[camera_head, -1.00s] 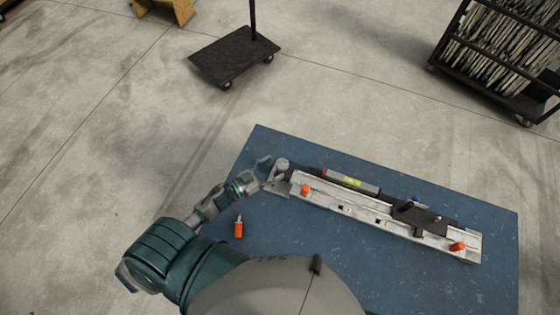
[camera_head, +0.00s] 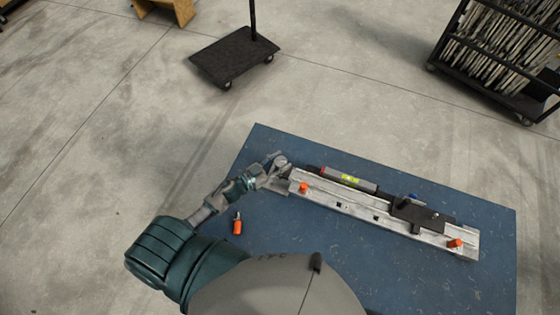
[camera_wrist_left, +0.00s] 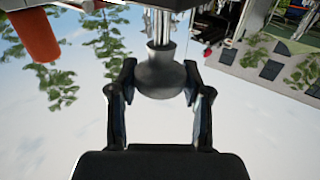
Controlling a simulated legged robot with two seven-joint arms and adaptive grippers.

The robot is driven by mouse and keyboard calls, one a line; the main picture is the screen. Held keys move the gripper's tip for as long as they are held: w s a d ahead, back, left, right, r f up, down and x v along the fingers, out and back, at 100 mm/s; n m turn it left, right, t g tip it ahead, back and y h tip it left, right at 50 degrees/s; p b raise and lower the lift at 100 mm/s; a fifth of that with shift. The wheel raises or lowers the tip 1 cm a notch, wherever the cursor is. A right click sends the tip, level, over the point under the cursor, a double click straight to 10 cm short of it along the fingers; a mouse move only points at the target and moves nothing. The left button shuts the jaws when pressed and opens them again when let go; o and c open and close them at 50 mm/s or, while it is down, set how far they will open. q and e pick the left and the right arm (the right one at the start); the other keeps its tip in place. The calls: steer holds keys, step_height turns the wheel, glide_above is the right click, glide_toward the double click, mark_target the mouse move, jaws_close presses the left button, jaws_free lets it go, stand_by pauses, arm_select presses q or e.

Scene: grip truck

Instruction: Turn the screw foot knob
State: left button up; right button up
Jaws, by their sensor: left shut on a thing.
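The screw foot knob (camera_head: 281,161) is a small grey rounded piece at the left end of a long silvery metal rail (camera_head: 345,204) on the blue table. My left gripper (camera_head: 275,168) reaches it from the left and is shut on it. In the left wrist view the grey knob (camera_wrist_left: 160,76) sits between the two dark fingers of the gripper (camera_wrist_left: 159,88), with a metal threaded stem above it. My right gripper is not in view.
The blue table (camera_head: 300,237) also holds a small orange-handled tool (camera_head: 237,226) near my left arm. A grey level-like bar (camera_head: 350,179) and a black bracket (camera_head: 418,213) lie along the rail. Orange knobs (camera_head: 304,188) sit on it. A black cart (camera_head: 234,56) stands beyond.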

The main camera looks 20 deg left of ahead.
arm_select(q)
steer(key=shift+w+d+r, duration=0.1)
steer(key=shift+d+r, duration=0.1)
steer(key=shift+a, duration=0.1)
steer(key=shift+w, duration=0.1)
steer(key=shift+n+t+y+p, duration=0.4)
steer(key=shift+n+y, duration=0.1)
steer(key=shift+y, duration=0.2)
steer(key=shift+n+y, duration=0.4)
steer(key=shift+n+t+y+p, duration=0.3)
steer(key=shift+n+t+y, duration=0.35)
steer(key=shift+y, duration=0.35)
steer(key=n+y, duration=0.2)
steer(key=y, duration=0.1)
steer(key=shift+f+t+y, duration=0.1)
steer(key=shift+t+y, duration=0.15)
steer(key=shift+y, duration=0.15)
steer(key=shift+n+y+b, duration=0.85)
steer(key=shift+n+y, duration=0.4)
steer(key=shift+y, duration=0.45)
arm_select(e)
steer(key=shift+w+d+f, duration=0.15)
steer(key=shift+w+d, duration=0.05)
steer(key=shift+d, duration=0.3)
